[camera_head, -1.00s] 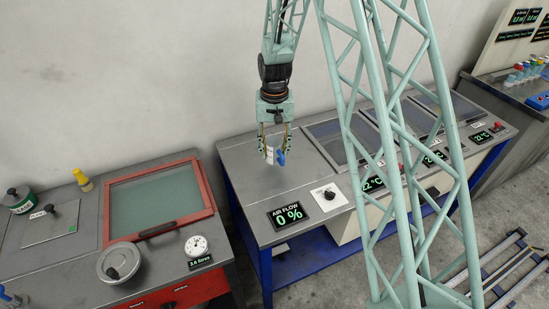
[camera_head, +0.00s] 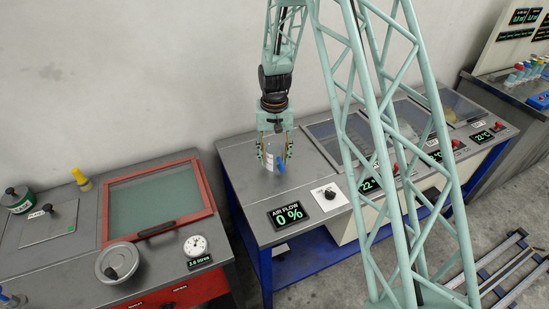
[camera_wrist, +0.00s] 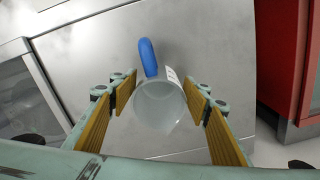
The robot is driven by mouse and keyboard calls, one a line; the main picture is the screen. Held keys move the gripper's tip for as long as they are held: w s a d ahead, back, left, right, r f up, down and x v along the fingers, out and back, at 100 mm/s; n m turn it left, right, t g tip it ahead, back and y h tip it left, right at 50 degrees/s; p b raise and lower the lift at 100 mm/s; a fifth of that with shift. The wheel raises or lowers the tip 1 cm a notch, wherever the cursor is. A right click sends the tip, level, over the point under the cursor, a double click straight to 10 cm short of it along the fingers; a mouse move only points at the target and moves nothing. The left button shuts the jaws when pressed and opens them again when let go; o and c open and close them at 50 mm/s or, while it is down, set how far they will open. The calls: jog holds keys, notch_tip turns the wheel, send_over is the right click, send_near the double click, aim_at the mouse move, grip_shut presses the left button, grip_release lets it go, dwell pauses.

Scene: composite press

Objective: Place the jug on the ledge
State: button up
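The jug (camera_head: 270,159) is a small, pale, see-through cup with a blue handle. It stands upright on, or just over, the bare grey metal ledge (camera_head: 240,160) at the left end of the blue-framed bench. My gripper (camera_head: 274,151) points down from above, with one finger on each side of the jug. The fingers look spread a little wider than the jug. In the wrist view the jug (camera_wrist: 160,107) shows from above, open mouth up, between the yellow finger pads, with its blue handle (camera_wrist: 148,57) pointing up the picture.
An air flow display (camera_head: 288,214) and a knob panel (camera_head: 330,196) sit at the ledge's front. Glass-lidded bays (camera_head: 340,140) lie to its right. A separate bench with a red-framed glass lid (camera_head: 160,200) stands left, across a gap. A wall is behind.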

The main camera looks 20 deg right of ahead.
jog(key=shift+o, duration=0.7)
jog(key=shift+r, duration=0.15)
notch_tip(320, 180, up, 12)
jog(key=p, duration=0.1)
jog(key=shift+p, duration=0.3)
jog(key=shift+r, duration=0.15)
dwell(0.7)
